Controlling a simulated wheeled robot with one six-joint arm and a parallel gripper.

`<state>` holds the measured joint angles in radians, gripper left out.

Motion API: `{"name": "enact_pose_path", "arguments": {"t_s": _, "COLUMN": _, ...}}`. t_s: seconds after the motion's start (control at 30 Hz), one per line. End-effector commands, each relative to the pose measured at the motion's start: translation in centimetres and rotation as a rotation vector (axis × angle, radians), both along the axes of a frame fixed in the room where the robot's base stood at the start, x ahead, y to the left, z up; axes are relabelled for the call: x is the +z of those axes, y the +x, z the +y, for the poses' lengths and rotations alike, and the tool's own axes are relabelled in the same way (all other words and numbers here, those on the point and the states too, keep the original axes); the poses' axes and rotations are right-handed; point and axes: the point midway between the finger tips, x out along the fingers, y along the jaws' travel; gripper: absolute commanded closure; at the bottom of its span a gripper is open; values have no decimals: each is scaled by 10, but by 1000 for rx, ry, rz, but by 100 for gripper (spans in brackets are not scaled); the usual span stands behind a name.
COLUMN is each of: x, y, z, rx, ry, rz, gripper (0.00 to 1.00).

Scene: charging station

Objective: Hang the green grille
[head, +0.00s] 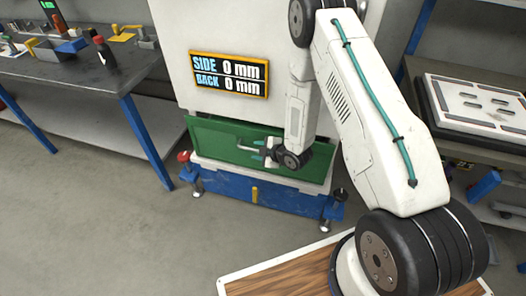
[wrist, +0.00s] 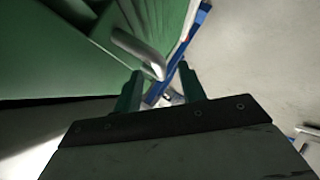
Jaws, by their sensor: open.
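The green grille (head: 217,142) is a wide green panel upright against the front of the white cabinet, just above its blue base, in the head view. Whether it is hooked on cannot be told. In the wrist view its green face (wrist: 50,55) fills the upper left, with a pale grey bar handle (wrist: 138,50) standing off it. My gripper (head: 257,152) is in front of the panel, right of its middle. In the wrist view its two green fingers (wrist: 161,80) are apart, with the handle's near end showing at the gap between their tips. Contact cannot be told.
A display (head: 228,74) on the white cabinet (head: 178,30) reads SIDE 0 mm, BACK 0 mm. The blue base (head: 235,184) has a red knob (head: 183,157) at its left. The floor at front left is clear.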

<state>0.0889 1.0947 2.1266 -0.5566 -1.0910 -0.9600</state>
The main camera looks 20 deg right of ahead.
Motion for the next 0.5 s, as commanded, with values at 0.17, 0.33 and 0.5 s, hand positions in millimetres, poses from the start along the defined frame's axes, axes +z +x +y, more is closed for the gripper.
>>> {"name": "enact_pose_path", "arguments": {"t_s": 0.17, "x": -12, "y": 17, "z": 11, "rx": 2, "ry": 0, "rz": 0, "gripper": 60}}
{"name": "enact_pose_path", "arguments": {"t_s": 0.33, "x": -17, "y": 24, "z": 17, "rx": 3, "ry": 0, "rz": 1, "gripper": 60}}
{"name": "enact_pose_path", "arguments": {"t_s": 0.5, "x": -17, "y": 24, "z": 17, "rx": 3, "ry": 0, "rz": 1, "gripper": 60}}
